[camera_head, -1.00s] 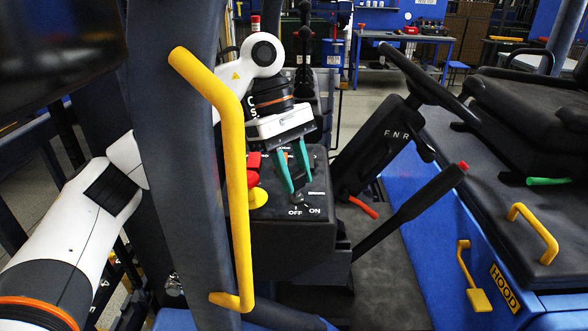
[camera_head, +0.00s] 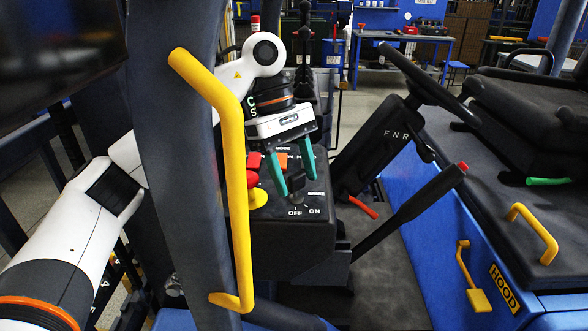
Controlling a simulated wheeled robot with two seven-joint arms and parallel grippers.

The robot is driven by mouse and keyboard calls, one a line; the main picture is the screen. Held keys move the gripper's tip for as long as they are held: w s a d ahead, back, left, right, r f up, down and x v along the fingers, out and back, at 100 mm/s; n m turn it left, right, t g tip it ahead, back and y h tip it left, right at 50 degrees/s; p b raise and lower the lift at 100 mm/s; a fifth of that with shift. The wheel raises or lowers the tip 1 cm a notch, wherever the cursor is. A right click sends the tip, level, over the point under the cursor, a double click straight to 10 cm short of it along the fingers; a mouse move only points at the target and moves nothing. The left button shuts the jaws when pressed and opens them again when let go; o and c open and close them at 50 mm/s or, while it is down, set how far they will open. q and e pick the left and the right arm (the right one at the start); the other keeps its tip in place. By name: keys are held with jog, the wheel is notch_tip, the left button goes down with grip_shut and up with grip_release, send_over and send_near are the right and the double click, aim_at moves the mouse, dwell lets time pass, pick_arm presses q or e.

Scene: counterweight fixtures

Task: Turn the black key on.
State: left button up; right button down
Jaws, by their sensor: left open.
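The black key (camera_head: 297,183) sits on the dark control panel (camera_head: 290,232), just above the white OFF and ON labels. My left gripper (camera_head: 298,188) reaches down over the panel with its two green fingers spread. The fingertips stand on either side of the key; whether either one touches it is hard to tell. The key's exact angle is hard to make out at this size. My right gripper is not in view.
A yellow knob (camera_head: 258,198), a red button (camera_head: 253,180) and red and orange switches share the panel. A dark post with a yellow handrail (camera_head: 236,180) stands in front of my left arm. A red-tipped lever (camera_head: 410,207) and steering wheel lie right.

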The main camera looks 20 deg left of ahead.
pick_arm(q)
jog(key=shift+w+a+r, duration=0.1)
jog(key=shift+a+r, duration=0.05)
jog(key=shift+r, duration=0.25)
jog(key=p+v, duration=0.1)
jog(key=v, duration=1)
jog(key=shift+p, duration=0.4)
